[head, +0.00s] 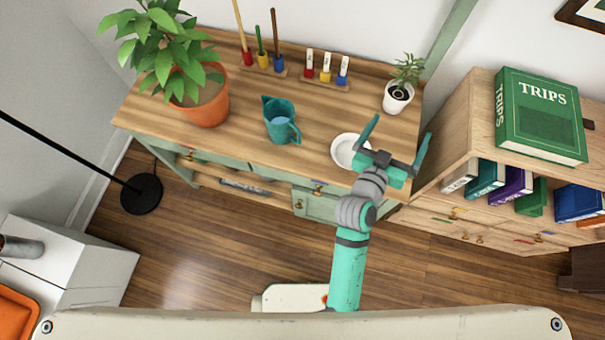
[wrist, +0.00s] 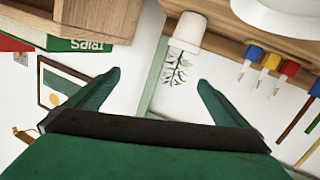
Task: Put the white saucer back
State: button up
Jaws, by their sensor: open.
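The white saucer (head: 342,151) lies on the wooden desk top near its front edge, right of the teal jug (head: 281,123). My wrist hides part of its right side in the head view. A large white rounded rim, which looks like the saucer (wrist: 285,15), is cut off at the upper right of the wrist view. My gripper (head: 401,126) is open, with nothing between its fingers, and appears just right of the saucer. In the wrist view my gripper (wrist: 160,78) has its fingers spread apart. I cannot tell its exact height above the desk.
A small white-potted plant (head: 397,97) stands at the desk's right end. A large plant in an orange pot (head: 205,107) stands at the left. Coloured holders (head: 326,75) line the back. A bookshelf with a green book (head: 540,120) rises close on the right.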

jog(key=s+a+f+n+y, duration=0.1)
jog(key=s+a, duration=0.1)
jog(key=s+a+f+n+y, duration=0.1)
jog(key=s+a+f, duration=0.1)
jog(key=a, duration=0.1)
jog(key=s+a+f+n+t+y, duration=0.1)
jog(key=s+a+f+y, duration=0.1)
jog(key=a, duration=0.1)
jog(key=shift+s+f+n, duration=0.1)
jog(key=shift+s+n, duration=0.2)
jog(key=shift+s, duration=0.05)
jog(key=s+a+r+y, duration=0.1)
jog(key=s+a+y, duration=0.3)
jog(key=s+a, duration=1.3)
jog(key=s, duration=0.3)
jog(key=shift+s+n+y, duration=0.2)
jog(key=shift+n+y, duration=0.1)
jog(key=shift+y, duration=0.1)
